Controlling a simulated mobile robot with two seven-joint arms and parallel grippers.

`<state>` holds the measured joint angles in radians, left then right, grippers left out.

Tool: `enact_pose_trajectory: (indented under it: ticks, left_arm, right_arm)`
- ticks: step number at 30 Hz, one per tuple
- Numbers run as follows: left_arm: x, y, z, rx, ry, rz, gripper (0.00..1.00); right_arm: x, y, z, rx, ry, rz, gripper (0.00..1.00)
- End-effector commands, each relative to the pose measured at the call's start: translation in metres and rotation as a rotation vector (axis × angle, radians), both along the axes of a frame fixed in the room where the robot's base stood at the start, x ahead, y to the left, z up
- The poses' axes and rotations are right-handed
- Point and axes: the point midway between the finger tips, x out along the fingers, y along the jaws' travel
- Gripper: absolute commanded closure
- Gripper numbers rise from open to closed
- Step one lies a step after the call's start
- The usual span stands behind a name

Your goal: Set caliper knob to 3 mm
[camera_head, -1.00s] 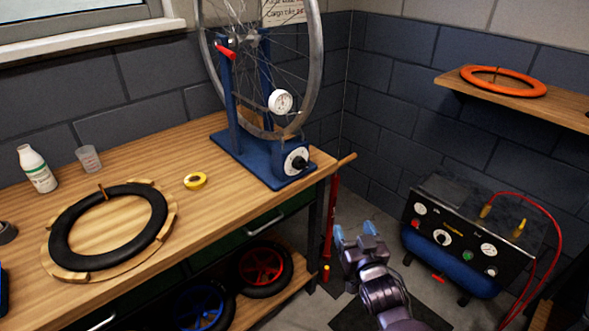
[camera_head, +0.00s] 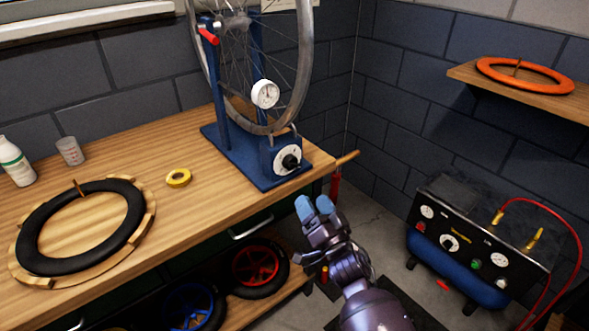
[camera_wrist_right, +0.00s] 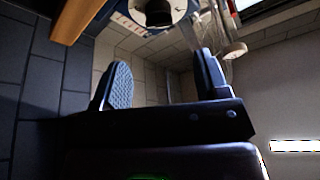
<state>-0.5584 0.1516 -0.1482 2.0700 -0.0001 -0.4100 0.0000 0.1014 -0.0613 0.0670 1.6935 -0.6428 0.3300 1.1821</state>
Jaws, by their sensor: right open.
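The caliper knob (camera_head: 290,161) is a black knob on a white round dial (camera_head: 281,158) at the front of the blue truing stand (camera_head: 240,152). The dial's marks are too small to read. A bicycle wheel (camera_head: 306,70) stands in the stand, with a white gauge (camera_head: 265,94) beside it. My right gripper (camera_head: 315,206) is open and empty, below and right of the knob and apart from it, in front of the bench edge. In the right wrist view the dark knob (camera_wrist_right: 159,12) shows at the top, beyond the open fingers (camera_wrist_right: 160,88). My left gripper is not in view.
The wooden bench (camera_head: 215,208) holds a yellow tape roll (camera_head: 178,178), a black tyre on a wooden ring (camera_head: 146,219), a cup (camera_head: 70,151) and a white bottle (camera_head: 14,160). A wooden handle (camera_head: 346,159) sticks out at the bench corner. A compressor panel (camera_head: 470,243) stands at right.

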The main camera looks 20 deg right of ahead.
Motion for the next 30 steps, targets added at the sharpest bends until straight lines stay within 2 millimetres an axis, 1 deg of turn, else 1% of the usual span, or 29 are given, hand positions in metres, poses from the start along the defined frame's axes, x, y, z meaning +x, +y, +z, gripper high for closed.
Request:
enact_pose_trajectory:
  ticks: [5, 12, 18, 24, 30]
  left_arm:
    - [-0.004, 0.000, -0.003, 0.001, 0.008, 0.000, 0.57]
    - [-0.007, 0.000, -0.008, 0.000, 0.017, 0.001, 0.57]
    - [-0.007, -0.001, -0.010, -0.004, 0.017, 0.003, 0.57]
    - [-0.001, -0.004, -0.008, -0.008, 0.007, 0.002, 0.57]
    - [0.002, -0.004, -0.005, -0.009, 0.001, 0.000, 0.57]
  right_arm:
    - [0.021, 0.003, 0.007, -0.001, -0.001, -0.001, 0.32]
    - [0.058, 0.009, 0.020, -0.003, 0.000, -0.002, 0.32]
    - [0.082, 0.012, 0.028, -0.002, 0.000, -0.001, 0.32]
    - [0.094, 0.013, 0.032, -0.003, 0.002, -0.002, 0.32]
    - [0.096, 0.013, 0.034, -0.002, 0.002, -0.003, 0.32]
